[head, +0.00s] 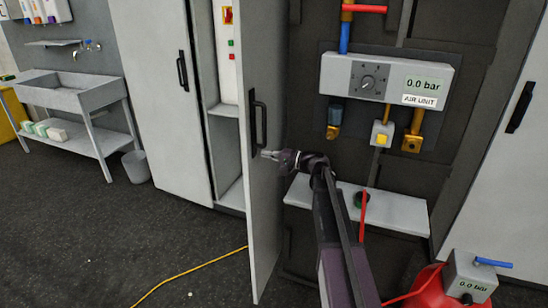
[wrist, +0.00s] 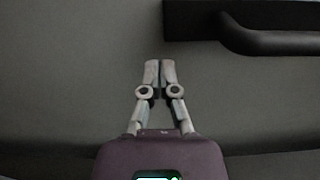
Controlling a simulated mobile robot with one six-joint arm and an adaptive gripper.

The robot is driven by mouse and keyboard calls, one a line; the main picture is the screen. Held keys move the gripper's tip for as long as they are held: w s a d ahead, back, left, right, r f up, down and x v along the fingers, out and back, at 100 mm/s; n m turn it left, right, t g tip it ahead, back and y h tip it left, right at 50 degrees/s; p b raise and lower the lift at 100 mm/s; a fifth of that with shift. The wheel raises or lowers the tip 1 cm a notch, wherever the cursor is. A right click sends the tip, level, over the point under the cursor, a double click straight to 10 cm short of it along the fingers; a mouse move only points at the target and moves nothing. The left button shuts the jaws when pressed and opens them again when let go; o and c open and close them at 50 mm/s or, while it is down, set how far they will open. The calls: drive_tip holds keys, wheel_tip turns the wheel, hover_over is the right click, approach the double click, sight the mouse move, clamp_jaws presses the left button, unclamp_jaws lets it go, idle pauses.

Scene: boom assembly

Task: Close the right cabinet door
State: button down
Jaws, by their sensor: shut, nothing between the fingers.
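The right cabinet door (head: 272,200) is a tall grey panel that stands open, its edge turned toward me. Its dark handle (head: 258,122) is on the face turned to the right. My gripper (head: 266,154) is beside that face, just below the handle. In the wrist view my gripper (wrist: 160,64) is shut and empty, its fingertips together in front of the plain door surface (wrist: 80,70). The handle (wrist: 270,38) shows there at the upper right, apart from the fingers. I cannot tell whether the fingertips touch the door.
The cabinet's left door (head: 160,110) is shut; shelves (head: 228,110) show in the opening. Right of the open door are an air unit (head: 340,75), a grey ledge (head: 400,210) and a red tank (head: 425,290). A yellow cable (head: 190,270) crosses the otherwise mostly clear floor at left.

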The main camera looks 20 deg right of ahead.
drive_tip(key=shift+w+a, duration=0.4)
drive_tip(key=shift+a, duration=0.15)
